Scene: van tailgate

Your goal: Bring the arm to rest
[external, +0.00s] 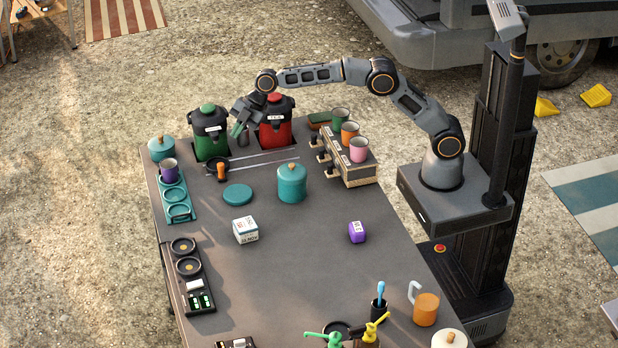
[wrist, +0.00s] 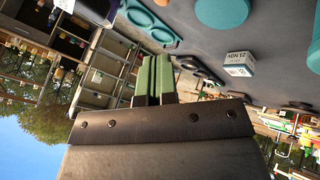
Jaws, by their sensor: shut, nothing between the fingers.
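My arm reaches from its column at the right across the back of the table (external: 290,250). My gripper (external: 237,130) hangs in front of the gap between the green urn (external: 210,138) and the red urn (external: 275,128). Its green fingers are closed together and empty; they also show in the wrist view (wrist: 154,75). The wrist view is tilted, with the table at the upper right. I cannot tell whether the fingertips touch the green urn.
A teal pot (external: 292,183), teal lid (external: 237,194), white box (external: 245,230) and purple block (external: 357,232) stand on the table. A rack with cups (external: 350,165) is right of the red urn. An orange-handled tool (external: 221,172) lies near the green urn.

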